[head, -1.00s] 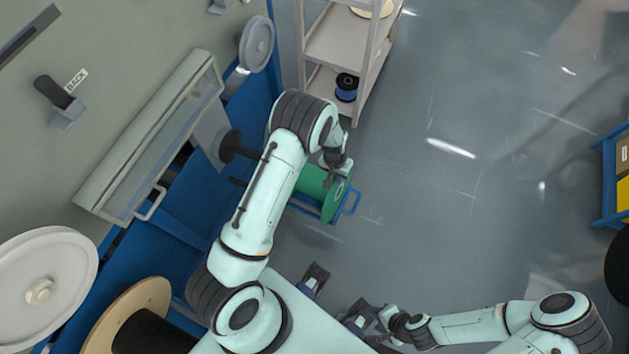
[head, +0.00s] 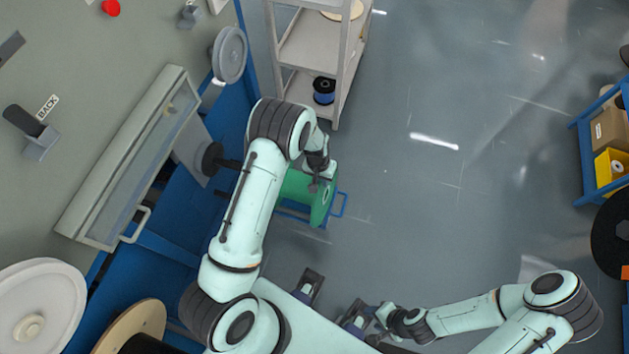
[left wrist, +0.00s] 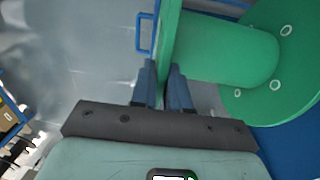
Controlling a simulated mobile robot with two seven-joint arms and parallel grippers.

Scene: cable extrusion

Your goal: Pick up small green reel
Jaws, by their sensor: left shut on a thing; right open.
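The green reel (head: 318,206) lies on its side beside the blue machine, partly hidden behind my left arm in the head view. In the left wrist view the reel's core (left wrist: 225,50) and far flange (left wrist: 290,60) show. My left gripper (head: 322,183) is at the reel's outer flange. In the left wrist view, my left gripper (left wrist: 163,88) has one finger on each side of the near flange edge and is shut on it.
The machine (head: 165,255) with a dark spindle stands left of the reel. A blue frame with a handle (head: 342,205) is under and beside the reel. A shelf (head: 318,50) holding a blue spool (head: 324,90) stands behind. The floor (head: 440,200) to the right is clear.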

